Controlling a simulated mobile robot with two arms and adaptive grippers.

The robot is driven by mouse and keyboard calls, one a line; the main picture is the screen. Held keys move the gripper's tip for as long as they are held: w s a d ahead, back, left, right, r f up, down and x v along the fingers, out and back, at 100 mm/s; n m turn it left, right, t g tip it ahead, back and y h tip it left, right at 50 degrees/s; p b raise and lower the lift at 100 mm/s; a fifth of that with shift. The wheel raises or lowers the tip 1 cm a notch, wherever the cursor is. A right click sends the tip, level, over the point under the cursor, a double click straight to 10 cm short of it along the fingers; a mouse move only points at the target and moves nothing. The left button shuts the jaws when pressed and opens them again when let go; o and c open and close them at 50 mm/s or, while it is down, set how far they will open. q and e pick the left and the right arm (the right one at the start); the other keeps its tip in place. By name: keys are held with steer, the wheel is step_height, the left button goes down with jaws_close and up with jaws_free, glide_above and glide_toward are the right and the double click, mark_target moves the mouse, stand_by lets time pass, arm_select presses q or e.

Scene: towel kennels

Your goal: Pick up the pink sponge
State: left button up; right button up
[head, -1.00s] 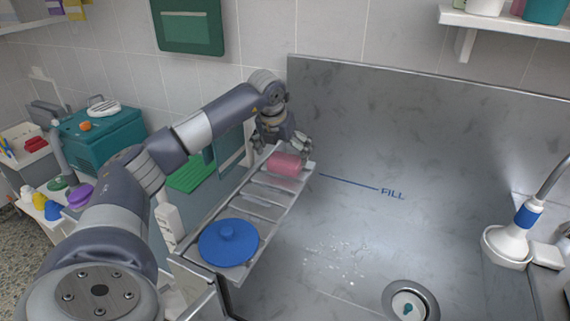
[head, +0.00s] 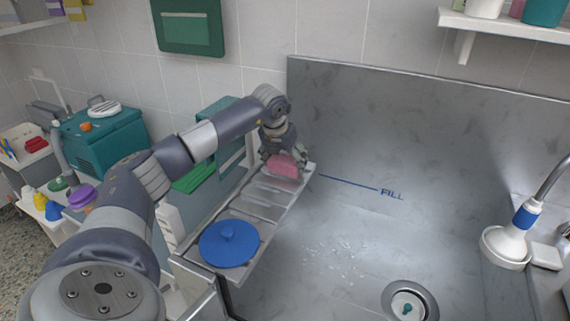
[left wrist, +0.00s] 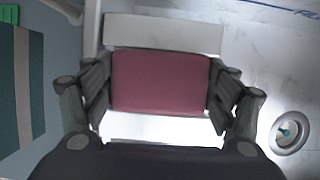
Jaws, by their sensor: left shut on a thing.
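The pink sponge (head: 284,166) is at the far end of the slatted metal rack in the head view. My left gripper (head: 285,161) is over it, with its fingers on either side. In the left wrist view the sponge (left wrist: 161,82) fills the space between the two fingers of my left gripper (left wrist: 160,90), which is shut on it. Whether the sponge still touches the rack cannot be told. My right gripper is not in view.
The metal rack (head: 247,212) spans the left side of the steel sink (head: 330,235). A tap with a white shower head (head: 507,243) stands at the right. The sink basin is open, with a drain (head: 407,306).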

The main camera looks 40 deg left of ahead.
mark_target(287, 156)
arm_select(q)
steer(key=shift+r+p, duration=0.4)
step_height(287, 156, up, 3)
steer(key=shift+f+p, duration=0.1)
steer(key=shift+p, duration=1.05)
steer(key=s+d+b, duration=0.1)
steer(key=s+d, duration=0.2)
steer(key=s, duration=0.1)
steer(key=s+d+r+b, duration=0.1)
steer(key=s+d, duration=0.3)
steer(key=s+d+b, duration=0.1)
steer(key=s+d, duration=0.2)
steer(key=s, duration=0.1)
steer(key=shift+d+r, duration=0.2)
steer(key=shift+d, duration=0.05)
